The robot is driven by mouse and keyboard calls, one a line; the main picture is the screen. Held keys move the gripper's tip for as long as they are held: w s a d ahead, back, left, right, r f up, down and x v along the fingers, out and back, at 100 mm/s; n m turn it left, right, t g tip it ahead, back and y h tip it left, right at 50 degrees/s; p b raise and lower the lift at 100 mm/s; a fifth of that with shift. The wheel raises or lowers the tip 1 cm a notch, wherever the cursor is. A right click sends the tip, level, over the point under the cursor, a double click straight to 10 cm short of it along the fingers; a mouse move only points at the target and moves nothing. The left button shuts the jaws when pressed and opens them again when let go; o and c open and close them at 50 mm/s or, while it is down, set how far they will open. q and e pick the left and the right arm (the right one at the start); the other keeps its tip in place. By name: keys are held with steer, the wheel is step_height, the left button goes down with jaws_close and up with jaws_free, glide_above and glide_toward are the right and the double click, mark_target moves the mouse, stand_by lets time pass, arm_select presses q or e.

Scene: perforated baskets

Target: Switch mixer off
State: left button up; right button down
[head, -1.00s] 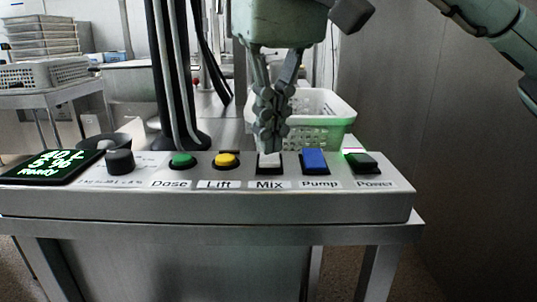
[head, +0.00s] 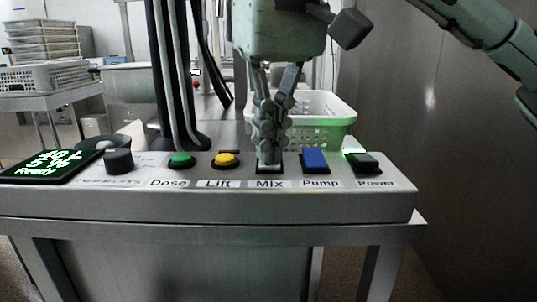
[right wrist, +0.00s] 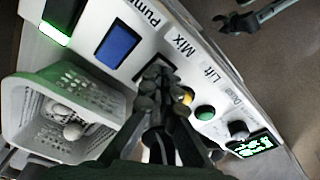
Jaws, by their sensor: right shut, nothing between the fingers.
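The control panel (head: 215,202) stands in front of me with a labelled row of controls. The Mix switch (head: 264,171) is a pale switch in a dark frame above its "Mix" label, now mostly hidden by my right gripper. My right gripper (head: 268,163) is shut and empty, pointing straight down, with its fingertips at the Mix switch. Whether they press it I cannot tell. In the right wrist view the same gripper (right wrist: 158,70) covers the switch beside the "Mix" label. A dark gripper-like shape, likely my left gripper (right wrist: 245,20), shows at the top right there; its jaws are unclear.
The blue Pump switch (head: 315,160) and yellow Lift button (head: 226,160) flank Mix closely. Further out are the green Dose button (head: 181,160), black knob (head: 119,161) and Power switch (head: 362,162) with a green glow. The display (head: 48,165) reads "Ready". A white basket (head: 330,115) stands behind.

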steer(key=shift+r, duration=0.1)
step_height(320, 180, up, 5)
steer(key=p, duration=0.4)
steer(key=shift+p, duration=0.35)
steer(key=shift+r, duration=0.95)
